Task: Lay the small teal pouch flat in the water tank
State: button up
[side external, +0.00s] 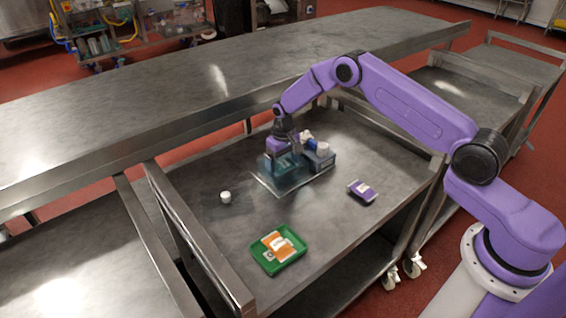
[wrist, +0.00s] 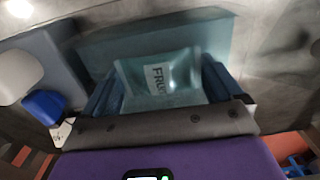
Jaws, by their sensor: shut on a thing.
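The small teal pouch (wrist: 160,78), with a white label reading "FRU…", is between the two blue fingers of my gripper (wrist: 158,90) in the wrist view. My gripper is shut on it. In the side view my gripper (side external: 281,158) points down into the water tank (side external: 274,181), a clear teal box on the steel cart. The tank's wall (wrist: 140,38) shows behind the pouch in the wrist view. The tank wall and my gripper mostly hide the pouch in the side view, and I cannot tell whether it touches the tank floor.
A grey-blue caddy (side external: 321,166) with white and blue capped items stands right against the tank. A purple pouch (side external: 362,191) lies to the right. A green tray (side external: 291,262) with orange-and-white packets sits in front. A small white cap (side external: 225,197) is at left.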

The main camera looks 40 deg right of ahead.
jog(key=shift+a+f, duration=0.1)
jog(key=shift+f, duration=0.25)
dwell(0.4)
jog(key=o, duration=0.8)
jog(key=shift+r, duration=5.5)
jog(key=shift+r, duration=0.1)
